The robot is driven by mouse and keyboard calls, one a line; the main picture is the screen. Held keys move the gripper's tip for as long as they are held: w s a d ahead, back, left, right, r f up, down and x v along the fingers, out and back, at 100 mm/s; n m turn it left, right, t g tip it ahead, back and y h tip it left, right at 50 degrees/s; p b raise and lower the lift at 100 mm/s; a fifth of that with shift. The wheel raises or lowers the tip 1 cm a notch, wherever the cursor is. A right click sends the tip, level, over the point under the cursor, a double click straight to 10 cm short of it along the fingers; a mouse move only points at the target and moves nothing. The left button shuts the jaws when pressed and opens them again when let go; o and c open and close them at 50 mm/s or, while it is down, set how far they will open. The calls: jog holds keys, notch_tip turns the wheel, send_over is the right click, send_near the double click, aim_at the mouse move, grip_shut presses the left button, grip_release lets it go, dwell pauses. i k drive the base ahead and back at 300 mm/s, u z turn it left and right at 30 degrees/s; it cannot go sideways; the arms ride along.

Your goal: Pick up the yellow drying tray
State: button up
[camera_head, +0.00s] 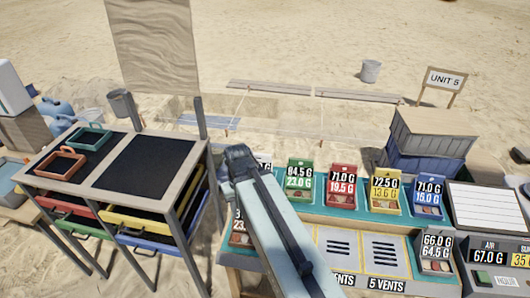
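Two yellow things could be the tray, and I cannot tell which is the drying tray. One is a small yellow bin (386,194) with a sign reading 72.5 G, in the row on the teal bench between a red and a blue bin. The other is a yellow-fronted drawer or tray (140,222) under the top of the black-topped rack on the left. My arm reaches up from the bottom middle. Its dark end (239,160) is between the rack and the bench, apart from both yellow things. I cannot make out gripper fingers or anything held.
A teal handled tray (89,137) and an orange one (61,162) sit on the rack (124,193). Green (299,180), red (341,187) and blue (428,197) bins stand on the bench (372,219). Grey vented panels lie in front. Open sand lies behind.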

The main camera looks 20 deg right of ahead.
aim_at(383, 188)
jog(key=z, duration=1.15)
jog(key=k, duration=0.55)
jog(key=z, duration=0.45)
jog(key=i, duration=0.5)
